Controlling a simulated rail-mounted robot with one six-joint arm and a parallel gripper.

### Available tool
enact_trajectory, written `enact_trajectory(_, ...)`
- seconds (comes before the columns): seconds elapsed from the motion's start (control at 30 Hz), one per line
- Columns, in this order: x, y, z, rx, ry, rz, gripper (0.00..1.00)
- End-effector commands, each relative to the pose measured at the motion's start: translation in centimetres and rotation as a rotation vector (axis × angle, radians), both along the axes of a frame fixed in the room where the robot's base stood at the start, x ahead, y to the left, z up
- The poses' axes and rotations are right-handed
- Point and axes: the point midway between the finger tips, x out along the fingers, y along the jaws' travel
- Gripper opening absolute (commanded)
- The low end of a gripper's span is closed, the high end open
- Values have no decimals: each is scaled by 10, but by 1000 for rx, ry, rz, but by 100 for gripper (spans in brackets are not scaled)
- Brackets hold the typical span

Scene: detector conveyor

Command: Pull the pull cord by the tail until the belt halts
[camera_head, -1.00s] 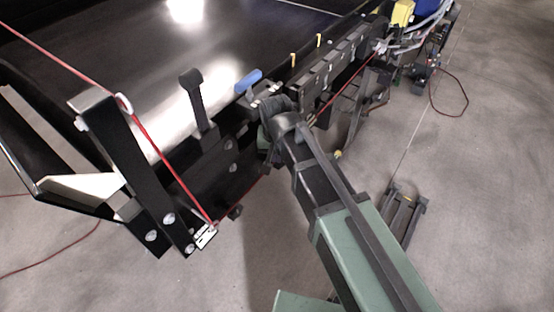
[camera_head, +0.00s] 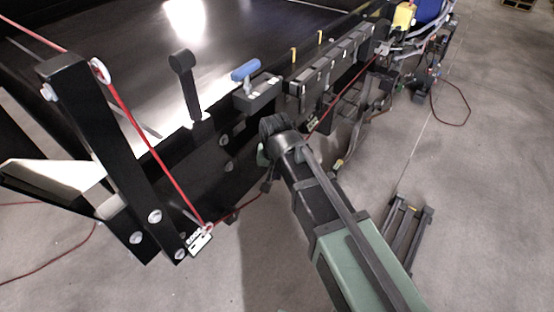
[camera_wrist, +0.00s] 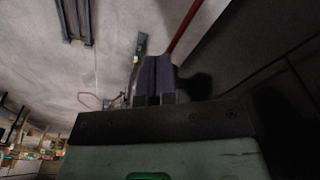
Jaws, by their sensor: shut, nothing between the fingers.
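The red pull cord (camera_head: 150,148) runs from the upper left through a white ring on a black post, down to a tag at the post's foot. From there it continues along the belt's side, passes behind my arm and goes on to the upper right. I cannot tell which part is its tail. In the wrist view a red length of cord (camera_wrist: 184,27) passes just above and right of my gripper (camera_wrist: 154,62). My gripper is shut and empty; whether it touches the cord is unclear.
The dark belt (camera_head: 130,60) fills the upper left. A blue-handled lever (camera_head: 246,70) and a black lever (camera_head: 186,85) stand on its near edge. A black floor frame (camera_head: 405,232) lies to the right.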

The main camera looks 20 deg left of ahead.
Motion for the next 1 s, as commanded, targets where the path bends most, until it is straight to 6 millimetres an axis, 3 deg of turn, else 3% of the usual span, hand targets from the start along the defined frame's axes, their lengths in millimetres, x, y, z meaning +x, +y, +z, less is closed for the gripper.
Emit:
enact_trajectory(0.2,-29,-6,10,-1,4,2,0)
enact_trajectory(0.57,-28,-5,15,0,3,1,0)
enact_trajectory(0.77,-31,-6,48,0,3,1,0)
enact_trajectory(1.0,-37,-8,104,0,4,1,0)
